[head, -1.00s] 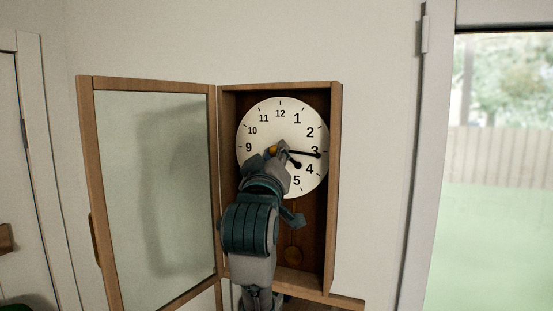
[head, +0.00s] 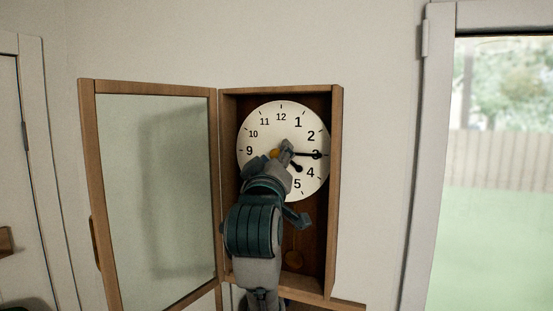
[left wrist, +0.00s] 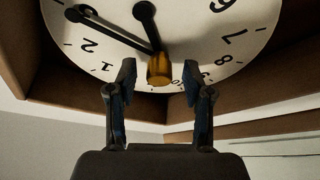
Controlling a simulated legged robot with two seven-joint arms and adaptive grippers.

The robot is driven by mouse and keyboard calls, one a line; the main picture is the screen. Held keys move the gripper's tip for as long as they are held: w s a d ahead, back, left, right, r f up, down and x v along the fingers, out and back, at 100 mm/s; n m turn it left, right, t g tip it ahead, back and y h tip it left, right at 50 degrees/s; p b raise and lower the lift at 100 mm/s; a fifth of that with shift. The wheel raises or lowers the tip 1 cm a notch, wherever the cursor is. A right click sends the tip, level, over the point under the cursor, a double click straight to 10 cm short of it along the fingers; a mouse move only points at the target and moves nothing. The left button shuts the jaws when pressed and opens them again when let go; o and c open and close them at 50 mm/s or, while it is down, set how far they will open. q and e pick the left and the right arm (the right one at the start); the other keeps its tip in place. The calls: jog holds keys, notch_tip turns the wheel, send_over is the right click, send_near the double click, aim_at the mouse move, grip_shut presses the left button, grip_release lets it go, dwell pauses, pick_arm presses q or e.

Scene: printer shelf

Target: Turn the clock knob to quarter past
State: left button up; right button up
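The round white clock face (head: 262,128) sits inside an open wooden case. Its long black hand (head: 306,155) points at the 3, and its short black hand (head: 298,168) points between 4 and 5. The brass clock knob (left wrist: 159,70) is at the face's centre; a bit of it shows in the head view. My left gripper (left wrist: 159,78) is open, with one finger on each side of the knob and a visible gap on both sides. In the head view it covers the lower left of the face, hiding some numerals. My right gripper is not in view.
The clock's glass door (head: 155,190) stands swung open to the left of the case (head: 336,190). A window (head: 505,170) is at the right, with bare wall between.

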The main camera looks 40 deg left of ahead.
pick_arm(q)
jog(key=v, duration=1.2)
jog(key=shift+w+f, duration=0.1)
jog(key=shift+a, duration=0.1)
